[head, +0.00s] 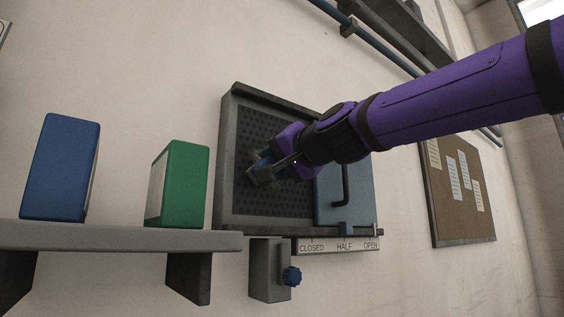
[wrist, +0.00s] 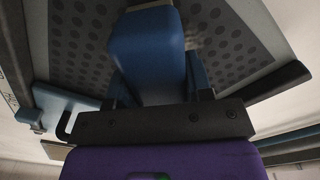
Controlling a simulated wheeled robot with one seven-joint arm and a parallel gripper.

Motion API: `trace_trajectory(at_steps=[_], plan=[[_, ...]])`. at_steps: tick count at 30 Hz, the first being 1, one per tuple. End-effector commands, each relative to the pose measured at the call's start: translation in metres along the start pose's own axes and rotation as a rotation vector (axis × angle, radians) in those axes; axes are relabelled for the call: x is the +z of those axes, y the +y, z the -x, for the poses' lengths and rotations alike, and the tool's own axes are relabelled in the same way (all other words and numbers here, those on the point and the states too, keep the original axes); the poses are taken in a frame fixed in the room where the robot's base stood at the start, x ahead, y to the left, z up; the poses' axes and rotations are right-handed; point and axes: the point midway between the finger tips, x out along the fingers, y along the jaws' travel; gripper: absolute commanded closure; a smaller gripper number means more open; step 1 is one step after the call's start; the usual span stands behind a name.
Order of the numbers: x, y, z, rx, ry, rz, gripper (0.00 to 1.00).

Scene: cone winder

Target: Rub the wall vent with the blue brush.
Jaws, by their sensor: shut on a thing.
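The wall vent (head: 268,205) is a grey frame with a dark perforated panel, mounted on the wall in the middle of the head view. Its perforated panel (wrist: 235,48) fills the upper part of the wrist view. A light-blue sliding cover (head: 357,195) with a dark handle sits at its right side. My gripper (head: 270,168) is in front of the perforated panel, shut on the blue brush (wrist: 148,50). The brush lies close against the panel; I cannot tell whether its bristles touch. The fingers hide part of the brush in the head view.
A shelf (head: 120,236) at left holds a blue box (head: 62,168) and a green box (head: 182,185). A notice board (head: 455,190) hangs at right.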

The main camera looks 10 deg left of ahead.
Motion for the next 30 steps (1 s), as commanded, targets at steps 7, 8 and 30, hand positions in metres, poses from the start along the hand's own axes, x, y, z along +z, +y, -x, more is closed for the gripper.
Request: trace_trajectory(at_steps=[7, 8, 30], plan=[[0.014, -0.013, 0.000, 0.000, -0.002, 0.002, 0.72], [0.015, -0.014, 0.000, 0.000, -0.002, 0.002, 0.72], [0.015, -0.036, 0.000, -0.001, 0.001, 0.001, 0.72]])
